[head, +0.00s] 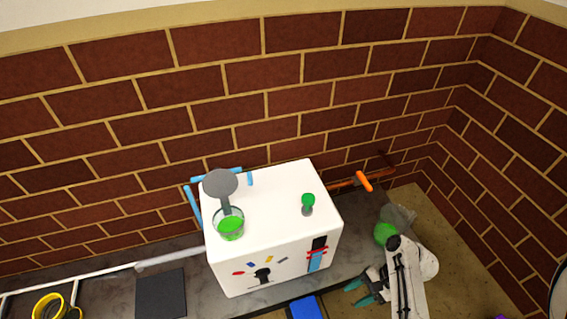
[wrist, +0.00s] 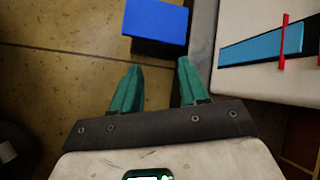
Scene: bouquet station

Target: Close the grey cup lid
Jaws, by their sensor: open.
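The grey cup lid (head: 220,183) is a dark round disc, raised open above the back of a clear cup (head: 216,221) with green contents. A grey strip joins the lid to the cup. The cup stands on the left part of the top of a white box (head: 270,197). My gripper (head: 354,292) has teal fingers and is low to the right of the box, well away from the lid. In the wrist view my gripper (wrist: 158,75) is open, with nothing between its fingers. The cup and lid are out of the wrist view.
A small green-topped item (head: 308,201) stands on the box, right of the cup. A blue block (head: 306,308) is in front of the box; it also shows beyond my fingers in the wrist view (wrist: 155,22). An orange handle (head: 364,181) sticks out behind right. Brick walls (head: 200,90) close off the back.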

